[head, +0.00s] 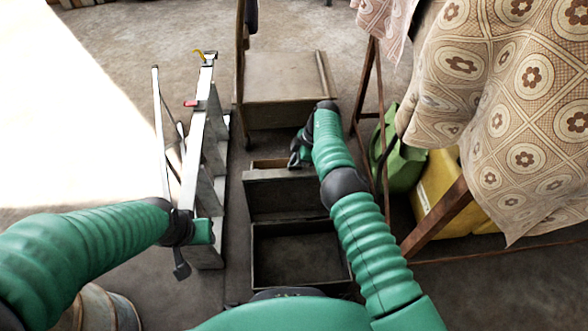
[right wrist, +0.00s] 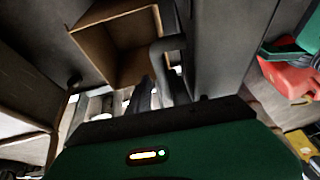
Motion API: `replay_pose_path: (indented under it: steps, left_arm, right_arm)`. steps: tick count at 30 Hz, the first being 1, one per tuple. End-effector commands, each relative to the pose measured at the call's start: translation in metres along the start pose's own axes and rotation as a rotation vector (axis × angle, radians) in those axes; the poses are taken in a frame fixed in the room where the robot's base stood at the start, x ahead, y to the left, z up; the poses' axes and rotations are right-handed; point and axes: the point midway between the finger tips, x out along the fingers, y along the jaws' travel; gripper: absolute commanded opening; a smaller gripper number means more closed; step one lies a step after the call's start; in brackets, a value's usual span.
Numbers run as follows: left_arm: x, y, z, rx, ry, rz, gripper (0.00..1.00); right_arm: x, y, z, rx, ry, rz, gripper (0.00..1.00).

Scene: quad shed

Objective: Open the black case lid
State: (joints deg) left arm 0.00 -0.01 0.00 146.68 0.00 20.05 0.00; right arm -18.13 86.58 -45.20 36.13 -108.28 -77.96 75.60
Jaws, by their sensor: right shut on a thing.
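The black case (head: 256,268) stands on the floor in front of me, and the dark inside of its base shows. Its lid (head: 285,197) is raised at the far side of the base, away from me.
An aluminium stepladder (head: 205,150) stands left of the case. A brown open box (head: 270,163) is just behind the lid, and a low wooden piece (head: 285,85) behind that. A green can (head: 403,165), a yellow container (head: 440,190) and a cloth-draped wooden frame (head: 440,215) are on the right.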

Motion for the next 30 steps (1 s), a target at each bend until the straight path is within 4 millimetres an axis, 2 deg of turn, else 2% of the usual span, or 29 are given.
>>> replay_pose_path:
  steps: [1, 5, 6, 8, 23, 26, 30]
  left_arm:
    - [0.001, 0.000, 0.000, 0.000, 0.000, 0.000, 0.40]
    - [0.001, 0.000, 0.000, 0.000, 0.000, 0.000, 0.40]
    - [0.001, 0.000, 0.000, 0.000, 0.000, 0.000, 0.40]
    - [0.001, 0.000, 0.000, 0.000, 0.000, 0.000, 0.40]
    - [-0.002, 0.000, -0.001, 0.000, 0.000, 0.000, 0.40]
    - [-0.011, 0.000, -0.003, 0.000, 0.000, 0.000, 0.40]
    - [-0.030, 0.000, -0.007, 0.000, 0.000, 0.000, 0.40]
  right_arm:
    - [-0.001, 0.009, 0.000, -0.004, -0.001, 0.033, 0.00]
    - [-0.001, 0.009, 0.000, -0.005, 0.000, 0.033, 0.00]
    - [-0.001, 0.009, 0.000, -0.005, 0.000, 0.034, 0.30]
    - [-0.001, 0.009, 0.000, -0.004, -0.001, 0.033, 0.36]
    - [-0.006, 0.007, 0.000, -0.003, -0.004, 0.031, 0.36]
    - [-0.023, 0.007, -0.001, -0.002, -0.004, 0.033, 0.36]
    - [-0.064, 0.007, -0.003, -0.003, -0.004, 0.036, 0.36]
